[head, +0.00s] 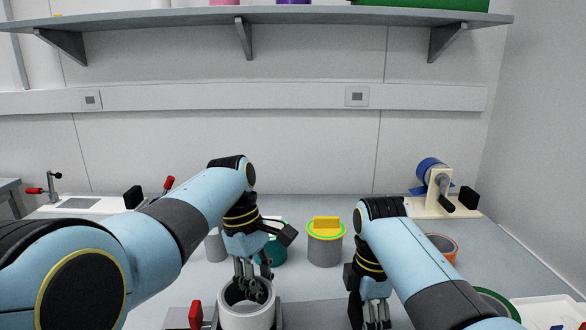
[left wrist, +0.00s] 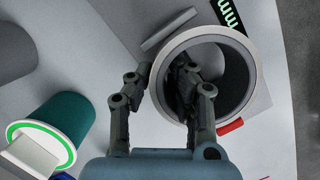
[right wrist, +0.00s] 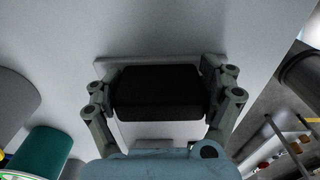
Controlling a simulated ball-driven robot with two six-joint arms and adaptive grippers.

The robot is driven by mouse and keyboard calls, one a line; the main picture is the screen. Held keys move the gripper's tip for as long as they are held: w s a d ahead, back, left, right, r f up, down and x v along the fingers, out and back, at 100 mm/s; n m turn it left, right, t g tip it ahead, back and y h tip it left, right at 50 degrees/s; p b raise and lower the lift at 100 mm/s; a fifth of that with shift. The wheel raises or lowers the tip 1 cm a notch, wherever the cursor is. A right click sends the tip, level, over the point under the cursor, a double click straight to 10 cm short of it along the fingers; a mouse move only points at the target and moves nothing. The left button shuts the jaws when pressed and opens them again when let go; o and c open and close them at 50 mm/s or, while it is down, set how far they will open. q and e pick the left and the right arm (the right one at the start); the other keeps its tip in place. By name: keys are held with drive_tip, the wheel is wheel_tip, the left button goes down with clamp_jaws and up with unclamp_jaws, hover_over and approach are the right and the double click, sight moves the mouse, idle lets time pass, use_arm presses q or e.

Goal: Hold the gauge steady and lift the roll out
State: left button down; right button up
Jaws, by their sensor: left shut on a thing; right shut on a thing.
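The white, open-topped roll (head: 247,318) stands upright at the front; its round rim also shows in the left wrist view (left wrist: 254,62). My left gripper (head: 252,284) is shut on the roll's wall, with one finger inside the opening and one outside. The gauge has a pale plate and a black "mm" display (left wrist: 231,14) beside the roll. My right gripper (right wrist: 160,92) is shut on a black block (right wrist: 160,95) on a pale plate, which looks like the gauge's end. In the head view my right gripper (head: 370,312) is low, and its fingertips are partly hidden.
A teal canister (left wrist: 55,122) and a grey canister with a yellow lid (head: 324,248) stand behind the roll. An orange-rimmed container (head: 441,245) and a blue tape dispenser (head: 432,180) are at the right. A shelf (head: 300,17) runs above.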

use_arm(q)
drive_tip(key=shift+d+r, duration=0.45)
drive_tip(key=shift+r, duration=0.35)
use_arm(e)
drive_tip(key=shift+s+a+f, duration=0.25)
drive_tip(key=shift+a, duration=0.05)
use_arm(q)
drive_tip(key=shift+a+r, duration=0.25)
drive_tip(key=shift+r, duration=0.2)
use_arm(e)
drive_tip(key=shift+d, duration=0.2)
use_arm(q)
drive_tip(key=shift+a, duration=0.1)
use_arm(e)
drive_tip(key=shift+d, duration=0.15)
drive_tip(key=o, duration=1)
drive_tip(key=shift+w, duration=0.1)
drive_tip(key=shift+o, duration=0.9)
drive_tip(key=shift+w, duration=0.1)
drive_tip(key=shift+r, duration=0.1)
drive_tip(key=shift+r, duration=0.1)
